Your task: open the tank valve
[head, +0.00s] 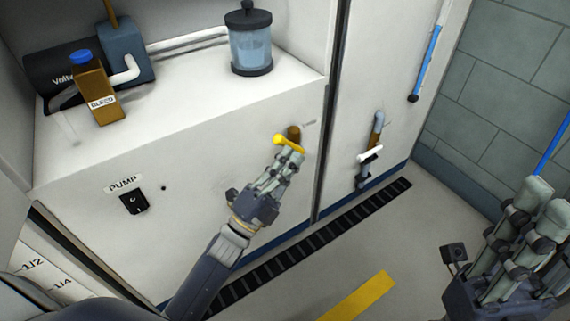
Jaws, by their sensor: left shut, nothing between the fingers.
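A valve with a yellow lever handle (287,143) and a brown, brass-like body (294,131) sticks out of the white cabinet front. A second valve with a white handle (371,154) sits on a pipe on the panel to the right. Neither bears a readable label, so I cannot tell by name which one is the tank valve. My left gripper (290,157) is shut and empty, its fingertips right at the yellow handle; I cannot tell if they touch it. My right gripper (538,200) is at the lower right, away from both valves; its opening is unclear.
A pump switch (133,202) is on the cabinet front. A lidded jar (250,42) and a brown bottle with a blue cap (97,92) stand on the counter (190,85). A dark floor grate (330,225) runs along the cabinet foot. A blue hose (426,62) hangs at right.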

